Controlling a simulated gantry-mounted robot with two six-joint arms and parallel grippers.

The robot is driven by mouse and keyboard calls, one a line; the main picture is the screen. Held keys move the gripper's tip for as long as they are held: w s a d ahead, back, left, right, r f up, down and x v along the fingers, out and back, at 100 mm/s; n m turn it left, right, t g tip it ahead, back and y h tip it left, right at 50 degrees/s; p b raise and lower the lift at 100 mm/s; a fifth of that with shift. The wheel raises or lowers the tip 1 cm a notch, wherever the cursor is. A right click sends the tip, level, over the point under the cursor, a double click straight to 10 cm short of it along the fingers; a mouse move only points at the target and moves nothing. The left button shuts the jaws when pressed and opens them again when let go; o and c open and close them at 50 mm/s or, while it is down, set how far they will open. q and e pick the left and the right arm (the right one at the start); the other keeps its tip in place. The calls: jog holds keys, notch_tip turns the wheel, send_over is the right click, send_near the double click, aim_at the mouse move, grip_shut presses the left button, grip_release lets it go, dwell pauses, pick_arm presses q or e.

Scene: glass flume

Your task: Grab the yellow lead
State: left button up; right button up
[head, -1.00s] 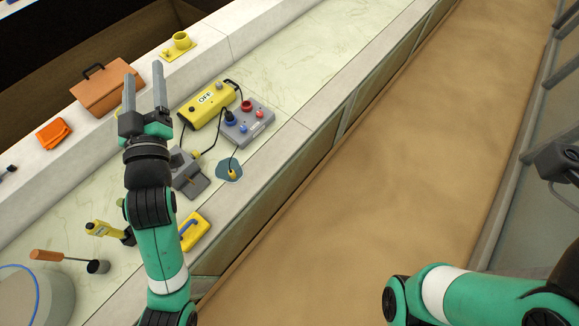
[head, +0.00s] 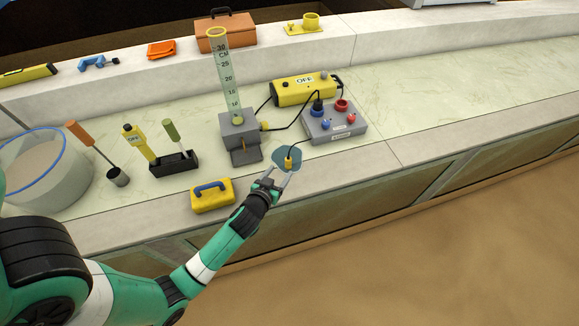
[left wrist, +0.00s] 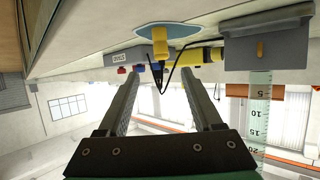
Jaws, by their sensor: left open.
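The yellow lead's plug (head: 288,163) stands on a small blue-grey pad (head: 280,155) at the bench's front edge. Its thin black cable runs up to the grey box (head: 333,124). My left gripper (head: 281,174) is open, with its fingertips close to the plug on its near side. In the left wrist view the yellow plug (left wrist: 160,42) shows beyond and between the open fingers (left wrist: 162,85), with nothing held. I cannot tell whether a finger touches it. My right gripper is out of view.
A grey block with a measuring tube (head: 226,75) stands left of the plug. A yellow OFF unit (head: 305,89) lies behind. A yellow case with a blue handle (head: 213,194) sits left of the gripper. The bench at right is clear.

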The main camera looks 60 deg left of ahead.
aim_at(287, 162)
pick_arm(q)
jog(key=b+x, duration=0.1)
jog(key=x, duration=0.4)
jog(key=b+x, duration=0.2)
jog(key=x, duration=0.3)
jog(key=shift+a+f, duration=0.1)
jog(key=shift+s, duration=0.1)
jog(key=shift+c, duration=0.2)
grip_shut()
